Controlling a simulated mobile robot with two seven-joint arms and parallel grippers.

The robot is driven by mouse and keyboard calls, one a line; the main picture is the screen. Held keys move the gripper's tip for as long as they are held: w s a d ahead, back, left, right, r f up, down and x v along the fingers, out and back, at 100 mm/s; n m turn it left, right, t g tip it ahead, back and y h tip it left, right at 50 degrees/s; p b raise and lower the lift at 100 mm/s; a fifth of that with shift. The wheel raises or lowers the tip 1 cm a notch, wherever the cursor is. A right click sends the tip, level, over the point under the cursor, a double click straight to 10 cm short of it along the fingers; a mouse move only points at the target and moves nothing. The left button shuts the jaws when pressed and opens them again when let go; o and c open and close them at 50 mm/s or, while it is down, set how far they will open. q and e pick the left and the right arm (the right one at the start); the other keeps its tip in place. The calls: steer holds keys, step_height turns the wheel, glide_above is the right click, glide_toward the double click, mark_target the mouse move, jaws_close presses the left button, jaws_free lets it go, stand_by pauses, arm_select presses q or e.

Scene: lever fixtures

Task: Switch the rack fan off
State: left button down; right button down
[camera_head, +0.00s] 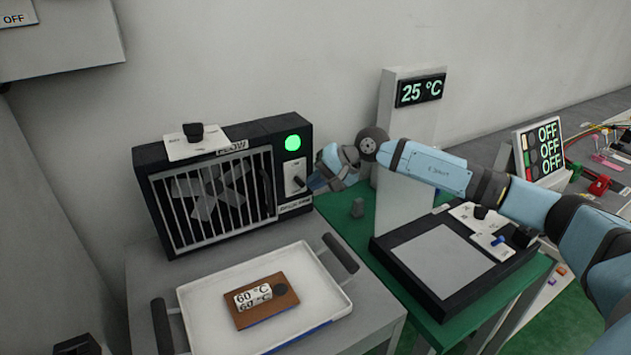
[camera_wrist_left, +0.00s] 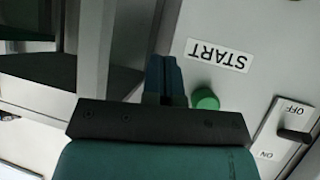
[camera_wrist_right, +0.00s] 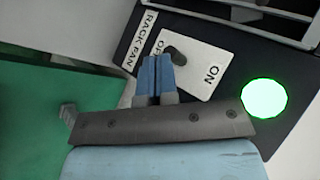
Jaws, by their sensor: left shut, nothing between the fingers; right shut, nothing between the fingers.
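The rack fan (camera_head: 215,190) is a black box with a white grille, at the left in the head view. Its round lamp (camera_head: 292,143) glows green, also in the right wrist view (camera_wrist_right: 264,99). A white switch plate (camera_wrist_right: 200,65) reads OFF and ON, with a RACK FAN label (camera_wrist_right: 139,43). Its dark lever (camera_wrist_right: 175,55) is between the two words; I cannot tell its exact setting. My right gripper (camera_wrist_right: 158,62) is shut and empty, its tips close beside the lever; contact is unclear. My left gripper (camera_wrist_left: 163,62) is shut and empty, near a START panel.
A white tray (camera_head: 335,284) with a brown 60 °C block (camera_head: 262,300) stands before the fan. A 25 °C post (camera_head: 400,190) and a black hotplate-like unit (camera_head: 440,262) stand right. A green START button (camera_wrist_left: 206,99) shows.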

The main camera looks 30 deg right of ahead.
steer(key=shift+r, duration=0.2)
steer(key=shift+r, duration=0.6)
steer(key=v, duration=1.4)
steer(key=shift+b, duration=0.45)
steer(key=shift+a, duration=0.1)
